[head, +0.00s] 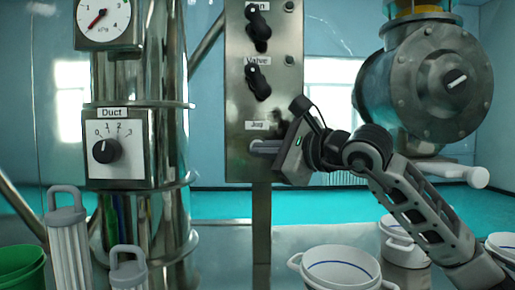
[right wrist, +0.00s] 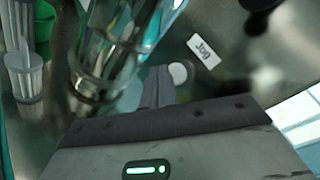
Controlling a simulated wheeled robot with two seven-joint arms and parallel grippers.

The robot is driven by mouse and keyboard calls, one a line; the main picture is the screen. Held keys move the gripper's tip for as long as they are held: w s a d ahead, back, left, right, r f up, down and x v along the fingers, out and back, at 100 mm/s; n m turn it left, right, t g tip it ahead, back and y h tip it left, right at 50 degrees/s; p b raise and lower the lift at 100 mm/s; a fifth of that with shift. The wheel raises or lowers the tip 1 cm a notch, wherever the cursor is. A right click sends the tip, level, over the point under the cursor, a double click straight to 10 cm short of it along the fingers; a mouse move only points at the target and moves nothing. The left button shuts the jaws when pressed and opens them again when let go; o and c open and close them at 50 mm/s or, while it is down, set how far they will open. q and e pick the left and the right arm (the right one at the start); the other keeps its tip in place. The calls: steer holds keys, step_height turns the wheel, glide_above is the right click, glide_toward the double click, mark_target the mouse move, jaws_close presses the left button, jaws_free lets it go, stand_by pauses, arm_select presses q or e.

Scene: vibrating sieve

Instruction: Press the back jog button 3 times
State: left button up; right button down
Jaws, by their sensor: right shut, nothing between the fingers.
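The metal control panel (head: 237,95) stands in the middle of the head view. Its Jog label (head: 257,125) sits low on it and also shows in the right wrist view (right wrist: 204,53). A pale round button (right wrist: 178,73) lies beside that label in the right wrist view. My right gripper (head: 262,147) is shut and empty, its fingers in front of the panel just below the label. In the right wrist view its fingertips (right wrist: 159,76) are close beside the button; I cannot tell whether they touch it. The head view does not show the button clearly. My left gripper is out of view.
Black knobs (head: 258,82) stick out above, one marked Valve. A Duct dial (head: 106,150) and a kPa gauge (head: 103,20) are on the column at left. White pots (head: 341,268), filter cartridges (head: 68,245) and a green bucket (head: 20,268) stand low in front.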

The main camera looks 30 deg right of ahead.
steer(key=shift+w, duration=0.1)
stand_by(0.4)
steer(key=shift+w+d, duration=0.2)
steer(key=shift+w, duration=0.05)
steer(key=shift+w+d, duration=0.3)
steer(key=shift+w, duration=0.15)
stand_by(0.7)
steer(key=shift+s+a, duration=0.1)
steer(key=shift+s, duration=0.05)
steer(key=shift+s+a, duration=0.4)
steer(key=shift+s, duration=0.25)
steer(key=shift+s, duration=0.1)
steer(key=s+a, duration=0.1)
steer(key=s+b, duration=0.1)
steer(key=s+a+b, duration=0.1)
steer(key=s, duration=0.1)
steer(key=shift+a, duration=0.3)
